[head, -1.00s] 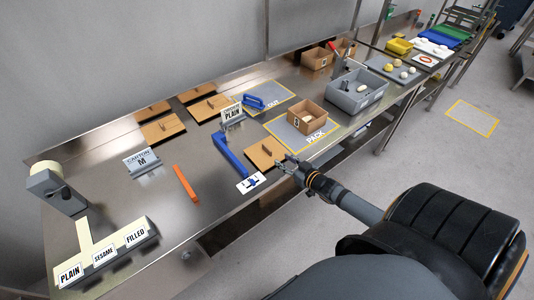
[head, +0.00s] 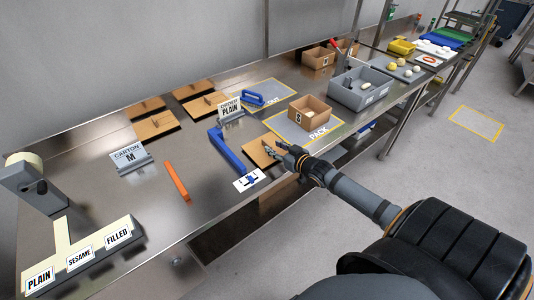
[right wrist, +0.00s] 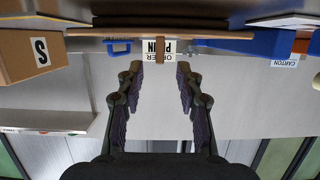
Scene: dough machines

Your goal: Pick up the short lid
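A small brown lid (head: 257,152) with an upright handle lies near the front edge of the steel table, beside the blue angled bar; I take it for the short lid. In the right wrist view the lid (right wrist: 100,36) shows edge-on as a thin brown strip near the top, its handle (right wrist: 160,57) in line with the gap between the fingers. My right gripper (head: 274,150) is at the lid's right side in the head view, partly covering it. It is open and empty in the right wrist view (right wrist: 158,78). My left gripper is not in view.
A brown carton marked S (head: 309,111) stands on the PACK mat (head: 290,129), behind and right of the lid. The blue bar (head: 230,153) is just left. Other brown lids (head: 156,125) lie farther back. An order sign (head: 230,108) stands behind.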

